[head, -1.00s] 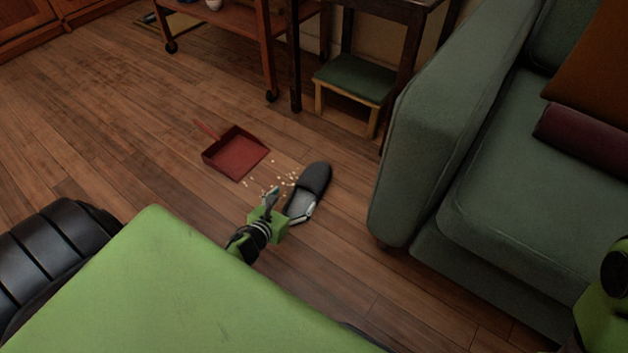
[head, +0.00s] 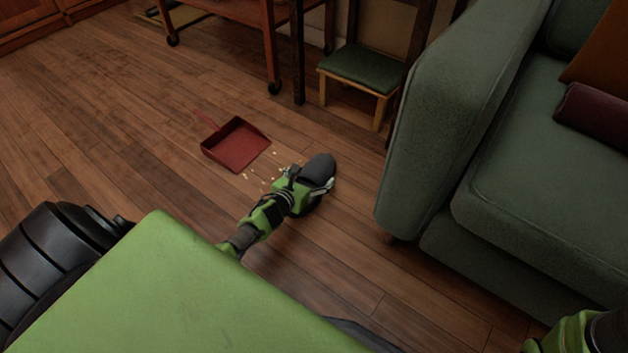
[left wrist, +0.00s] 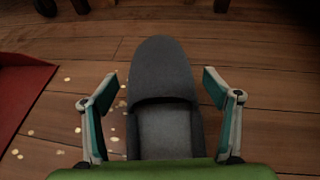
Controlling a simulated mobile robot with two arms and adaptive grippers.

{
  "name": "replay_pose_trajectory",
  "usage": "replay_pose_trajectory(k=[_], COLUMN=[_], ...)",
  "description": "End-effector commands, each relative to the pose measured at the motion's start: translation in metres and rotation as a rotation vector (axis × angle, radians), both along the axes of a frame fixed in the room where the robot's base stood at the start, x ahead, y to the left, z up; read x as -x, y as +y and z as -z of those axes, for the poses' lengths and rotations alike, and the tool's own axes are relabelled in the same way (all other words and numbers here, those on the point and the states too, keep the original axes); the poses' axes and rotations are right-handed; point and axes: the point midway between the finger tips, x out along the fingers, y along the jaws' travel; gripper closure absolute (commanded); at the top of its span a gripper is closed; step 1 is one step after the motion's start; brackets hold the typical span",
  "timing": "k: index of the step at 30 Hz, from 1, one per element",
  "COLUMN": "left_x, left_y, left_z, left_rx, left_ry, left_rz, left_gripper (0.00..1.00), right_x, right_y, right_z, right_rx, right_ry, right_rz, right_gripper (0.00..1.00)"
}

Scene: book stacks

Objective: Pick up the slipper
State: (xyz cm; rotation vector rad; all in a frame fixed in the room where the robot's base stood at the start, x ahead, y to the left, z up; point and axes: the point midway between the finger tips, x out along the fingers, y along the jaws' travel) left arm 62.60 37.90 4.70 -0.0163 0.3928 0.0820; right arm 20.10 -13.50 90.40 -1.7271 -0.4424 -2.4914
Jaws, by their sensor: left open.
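The dark grey slipper (head: 319,169) lies on the wooden floor in the head view, its toe pointing away from me. My left gripper (head: 308,181) is over its open heel end and hides part of it. In the left wrist view the slipper (left wrist: 163,75) lies between the two spread fingers of my left gripper (left wrist: 158,88), with a gap on each side. The fingers do not appear to touch it. My right gripper is not clearly seen; only part of my right arm shows at the lower right of the head view.
A red dustpan (head: 236,146) lies left of the slipper, with several pale crumbs (head: 262,178) between them. A green sofa (head: 440,120) stands close on the right. The floor at left is clear.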

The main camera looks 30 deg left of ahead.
Motion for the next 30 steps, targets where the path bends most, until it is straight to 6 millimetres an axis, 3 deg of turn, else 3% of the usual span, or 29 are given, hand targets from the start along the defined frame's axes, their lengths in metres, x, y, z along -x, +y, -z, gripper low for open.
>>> replay_pose_trajectory(k=[5,10,23,30], left_x=[0.0,0.0,0.0,0.0], left_y=[0.0,0.0,0.0,0.001], left_z=[-0.001,-0.001,-0.007,-0.036], left_rx=[0.0,0.0,-0.001,-0.002], left_ry=[0.0,0.0,-0.001,-0.002], left_rz=[0.0,0.0,0.0,0.001], left_gripper=[0.19,0.63,0.64,0.64], right_x=[0.0,0.0,0.001,-0.005], right_y=[0.0,0.0,0.0,-0.001], right_z=[-0.001,-0.001,-0.005,-0.021], right_rx=[0.0,0.0,0.0,-0.004], right_ry=[0.0,-0.001,-0.002,0.011], right_rz=[0.0,0.0,0.0,-0.004], right_gripper=[0.6,0.6,0.6,0.6])
